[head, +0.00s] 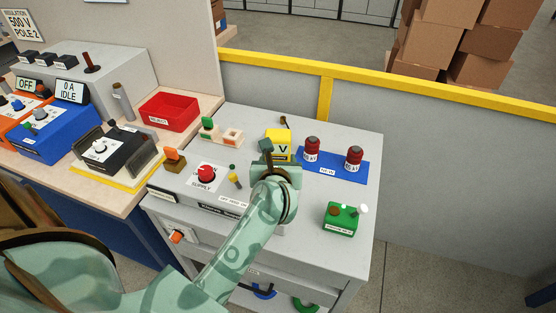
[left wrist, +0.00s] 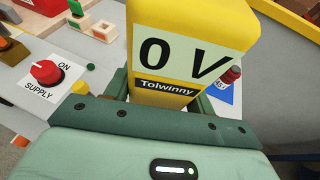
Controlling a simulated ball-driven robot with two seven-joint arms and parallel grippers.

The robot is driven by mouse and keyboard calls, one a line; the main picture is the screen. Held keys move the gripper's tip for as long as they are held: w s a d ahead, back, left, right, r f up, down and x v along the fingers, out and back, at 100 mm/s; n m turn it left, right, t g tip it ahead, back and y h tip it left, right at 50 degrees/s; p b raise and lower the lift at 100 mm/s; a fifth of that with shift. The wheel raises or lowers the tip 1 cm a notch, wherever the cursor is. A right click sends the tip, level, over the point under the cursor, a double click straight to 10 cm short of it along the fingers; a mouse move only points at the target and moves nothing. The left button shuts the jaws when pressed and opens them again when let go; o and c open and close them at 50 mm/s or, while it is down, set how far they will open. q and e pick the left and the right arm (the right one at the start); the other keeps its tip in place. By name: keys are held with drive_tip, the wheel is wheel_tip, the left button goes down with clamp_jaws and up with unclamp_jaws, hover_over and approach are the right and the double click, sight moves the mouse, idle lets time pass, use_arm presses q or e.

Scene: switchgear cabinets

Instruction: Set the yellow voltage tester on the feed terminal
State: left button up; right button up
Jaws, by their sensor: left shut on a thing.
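The yellow voltage tester (head: 279,142) is a box with a pale face marked V. In the left wrist view the tester (left wrist: 190,50) fills the upper middle and reads 0 V. My left gripper (head: 275,168) is shut on the tester's lower part, with fingers at both sides of it. The tester stands upright over the grey bench top; I cannot tell if its base touches anything. No label that I can read names the feed terminal; a small yellow-topped post (head: 235,181) stands beside the red SUPPLY knob (head: 206,173). My right gripper is not in view.
Right of the tester, two dark red cylinders (head: 312,149) (head: 354,158) stand on a blue mat (head: 333,175). A green block (head: 341,219) with knobs is at front right. Bare grey top lies around the green block.

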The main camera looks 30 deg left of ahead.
sight(277, 143)
use_arm(q)
drive_tip(key=shift+r, duration=0.15)
wheel_tip(277, 143, up, 7)
drive_tip(key=p, duration=0.6)
idle(1.1)
